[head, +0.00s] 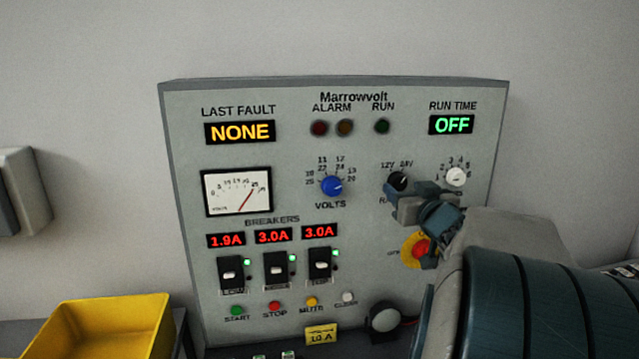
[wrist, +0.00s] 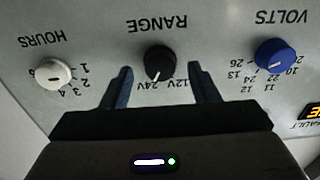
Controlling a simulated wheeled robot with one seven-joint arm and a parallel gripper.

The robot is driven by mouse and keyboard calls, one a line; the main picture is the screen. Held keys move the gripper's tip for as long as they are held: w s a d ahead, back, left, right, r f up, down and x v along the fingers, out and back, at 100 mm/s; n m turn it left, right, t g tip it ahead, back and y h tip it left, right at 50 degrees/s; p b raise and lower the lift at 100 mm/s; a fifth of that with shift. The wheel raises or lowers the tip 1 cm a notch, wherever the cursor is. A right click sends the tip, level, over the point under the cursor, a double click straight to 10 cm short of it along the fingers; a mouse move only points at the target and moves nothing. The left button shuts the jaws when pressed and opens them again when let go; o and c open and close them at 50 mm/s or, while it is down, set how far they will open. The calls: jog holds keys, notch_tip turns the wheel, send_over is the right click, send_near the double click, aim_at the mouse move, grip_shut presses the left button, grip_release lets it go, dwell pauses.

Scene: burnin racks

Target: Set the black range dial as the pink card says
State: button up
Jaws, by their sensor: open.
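The black range dial (head: 398,181) sits on the grey panel, partly hidden behind my gripper (head: 420,200) in the head view. The wrist view is upside down and shows the dial (wrist: 159,61) between my gripper's two fingertips (wrist: 160,69). The fingers are open, with a gap on each side of the dial. The labels 12V and 24V stand by the dial. A small pale mark on its rim seems to face the 24V side, but it is hard to read. I see no pink card in either view.
The blue volts dial (head: 331,186) and white hours dial (head: 455,176) flank the range dial. A red and yellow emergency button (head: 420,248) is just below my gripper. A yellow 10 A card (head: 321,336) and a yellow bin (head: 105,335) are lower down.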

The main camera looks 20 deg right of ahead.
jog(key=shift+x, duration=0.85)
jog(key=c, duration=1)
